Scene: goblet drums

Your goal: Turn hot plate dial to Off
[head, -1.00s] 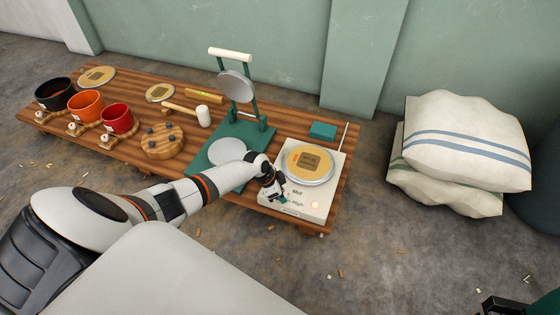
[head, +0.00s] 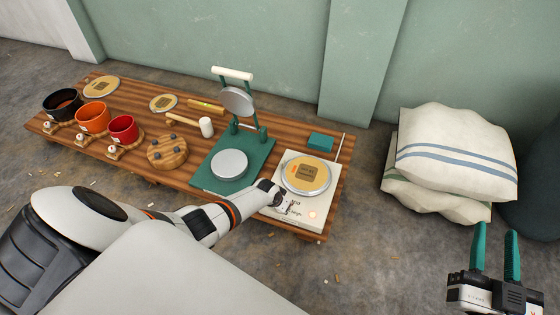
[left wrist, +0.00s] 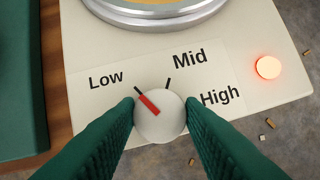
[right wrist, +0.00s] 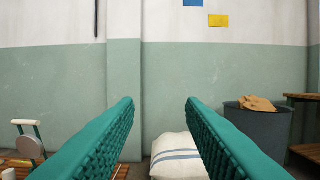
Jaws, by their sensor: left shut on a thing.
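The white hot plate (head: 322,222) stands at the right end of the wooden table, its red lamp (left wrist: 268,67) glowing. The left wrist view shows its round white dial (left wrist: 160,118) with a red pointer aimed up-left toward Low. The Mid and High labels lie to the right; I see no Off label. My left gripper (left wrist: 160,120) has its green fingers against both sides of the dial. In the head view the left hand (head: 278,205) hides the dial. My right gripper (head: 495,255) is open and empty at the lower right, away from the table.
A round plate with a tan top (head: 306,176) sits on the hot plate. A green press (head: 205,178) stands just left of it. Pots (head: 92,117), a mallet (head: 206,127) and a wooden disc (head: 166,153) lie farther left. White sacks (head: 455,165) rest on the right.

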